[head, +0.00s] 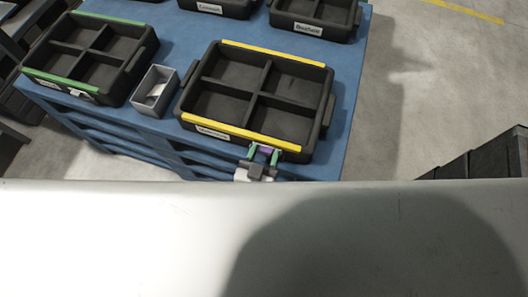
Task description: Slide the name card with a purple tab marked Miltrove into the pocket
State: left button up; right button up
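My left gripper (263,156) is at the front wall of the black yellow-striped crate (326,118), right of the crate's middle. Its green-tipped fingers are on both sides of a small purple piece, the tab of the name card (265,149), and appear shut on it. The rest of the card and its lettering cannot be made out. The pocket is not clearly visible; the gripper covers that part of the crate front. A white label (212,133) is on the left of the same front wall, too small to read. My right gripper is not in view.
The crate stands on a blue table (340,140). A small grey bin (155,90) stands left of it, and a green-striped black crate (125,42) is further left. Two more black crates are at the back. A pale surface fills the foreground.

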pick_arm(q)
jog(key=shift+o, duration=1.4)
jog(key=shift+s, duration=0.15)
jog(key=v, duration=1.1)
jog(key=s+a+f+m+g+y+p, duration=0.1)
jog(key=s+a+f+g+p, duration=0.15)
jog(key=f, duration=0.55)
jog(key=s+a+f+g+p, duration=0.1)
jog(key=a+f+g+p, duration=0.2)
jog(key=f, duration=0.5)
jog(key=s+a+f+n+g+y+p, duration=0.2)
jog(key=s+a+f+g+y, duration=0.2)
jog(key=s+a+f+g, duration=0.6)
jog(key=s+a+f, duration=0.2)
jog(key=s+a, duration=0.1)
jog(key=a, duration=0.1)
jog(key=shift+s+a+p, duration=0.35)
jog(key=shift+p, duration=0.05)
